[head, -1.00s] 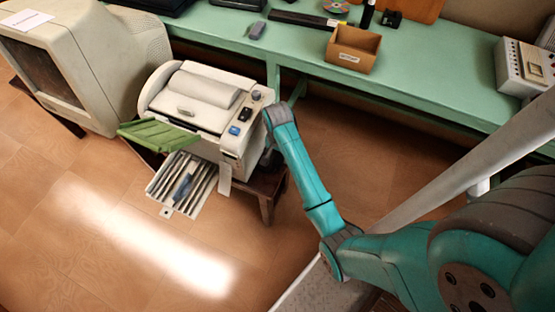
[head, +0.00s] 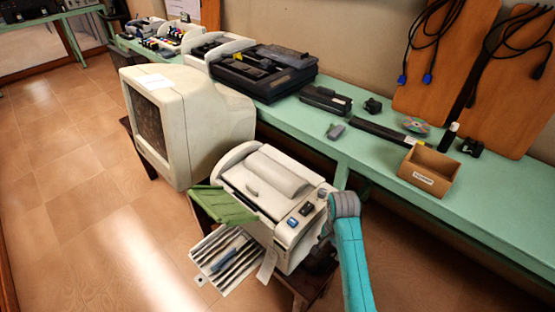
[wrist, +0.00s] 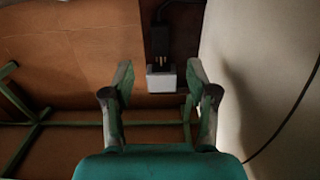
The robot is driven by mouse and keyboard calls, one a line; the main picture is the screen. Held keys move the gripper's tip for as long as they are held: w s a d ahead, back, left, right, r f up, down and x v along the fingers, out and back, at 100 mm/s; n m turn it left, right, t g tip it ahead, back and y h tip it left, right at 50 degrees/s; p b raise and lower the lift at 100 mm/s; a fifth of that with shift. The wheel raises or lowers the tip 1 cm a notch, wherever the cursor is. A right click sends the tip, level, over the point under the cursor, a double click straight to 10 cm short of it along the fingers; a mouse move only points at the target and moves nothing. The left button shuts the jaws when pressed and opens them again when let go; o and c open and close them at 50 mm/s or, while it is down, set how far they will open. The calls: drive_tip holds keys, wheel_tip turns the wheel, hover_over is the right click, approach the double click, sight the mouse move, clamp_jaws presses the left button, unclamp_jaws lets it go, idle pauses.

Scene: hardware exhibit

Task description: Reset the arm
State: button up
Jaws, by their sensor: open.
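My gripper (wrist: 158,88) is open in the wrist view, with its two fingers apart. A small white box (wrist: 161,80) shows between the fingertips, and a black plug with metal prongs (wrist: 159,45) is just above it. I cannot tell how far they are from the fingers. In the head view my teal arm (head: 352,255) reaches up beside the right side of the white printer (head: 265,185). My gripper is hidden there, behind or below the printer's side.
A beige monitor (head: 205,125) stands left of the printer. The green bench (head: 380,160) holds an open cardboard box (head: 428,172), a disc (head: 416,125) and black devices (head: 262,72). In the wrist view a dark cable (wrist: 287,125) hangs at right. Floor at left is clear.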

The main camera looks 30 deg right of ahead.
drive_tip(key=s+a+f+n+t+h, duration=0.1)
drive_tip(key=s+a+f+n+t, duration=0.2)
drive_tip(key=s+a+f, duration=0.4)
drive_tip(key=s+a+n+t, duration=0.4)
drive_tip(key=s+a, duration=0.2)
drive_tip(key=s, duration=0.2)
drive_tip(key=s+a+r+n+t, duration=0.2)
drive_tip(key=s+r, duration=0.6)
drive_tip(key=r, duration=0.4)
drive_tip(key=s+a+r+n+t+y, duration=0.1)
drive_tip(key=s+a+r+n+t, duration=0.2)
drive_tip(key=s+r+n+t, duration=0.2)
drive_tip(key=s+r, duration=0.3)
drive_tip(key=r, duration=0.3)
drive_tip(key=shift+r+t, duration=0.4)
idle(1.0)
